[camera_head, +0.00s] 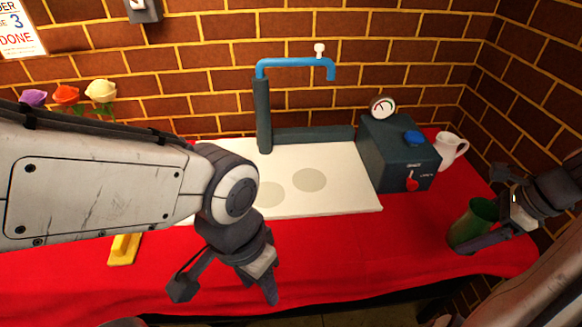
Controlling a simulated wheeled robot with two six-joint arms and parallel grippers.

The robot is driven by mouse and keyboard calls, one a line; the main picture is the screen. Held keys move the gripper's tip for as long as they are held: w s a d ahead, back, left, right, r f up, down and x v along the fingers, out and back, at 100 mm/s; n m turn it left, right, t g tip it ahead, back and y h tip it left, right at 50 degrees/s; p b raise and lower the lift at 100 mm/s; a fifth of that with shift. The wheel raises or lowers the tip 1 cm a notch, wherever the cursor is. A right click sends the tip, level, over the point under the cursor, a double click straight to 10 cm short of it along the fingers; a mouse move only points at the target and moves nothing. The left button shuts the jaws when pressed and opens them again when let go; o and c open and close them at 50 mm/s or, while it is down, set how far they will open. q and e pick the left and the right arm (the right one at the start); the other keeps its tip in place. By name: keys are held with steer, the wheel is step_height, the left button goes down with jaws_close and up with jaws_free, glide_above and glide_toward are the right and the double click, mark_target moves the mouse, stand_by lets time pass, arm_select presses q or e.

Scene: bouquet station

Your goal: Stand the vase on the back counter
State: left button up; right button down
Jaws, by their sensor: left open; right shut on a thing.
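A green vase (474,222) is at the right end of the red-covered counter (350,245), tilted a little in the picture. My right gripper (492,211) is shut on it from the right side, and one finger hides part of its front. I cannot tell whether the vase's base touches the cloth. My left gripper (226,288) is open and empty, in front of the white board at the lower middle.
A white board (330,160) with two grey round marks lies under a blue tap (295,62). A dark box (395,155) with a gauge and a white jug (450,148) stand right of it. Roses (100,92) and a yellow object (123,250) are at left.

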steer(key=shift+d+f+m, duration=0.3)
steer(key=shift+m, duration=0.2)
steer(key=shift+d+r+m, duration=0.1)
steer(key=shift+m, duration=0.2)
steer(key=w+f, duration=0.2)
steer(key=w, duration=0.2)
steer(key=w+d+f+b, duration=0.1)
steer(key=w+f, duration=0.1)
steer(key=w, duration=0.1)
steer(key=w+f, duration=0.3)
steer(key=w, duration=0.1)
steer(key=shift+w+d, duration=0.3)
steer(key=shift+d, duration=0.1)
arm_select(q)
steer(key=shift+w+f+b, duration=0.2)
steer(key=shift+f+b, duration=0.2)
steer(key=shift+f, duration=0.45)
steer(key=shift+w+f+b, duration=0.2)
steer(key=shift+f+b, duration=0.15)
steer(key=shift+f, duration=0.45)
arm_select(e)
steer(key=shift+f, duration=2)
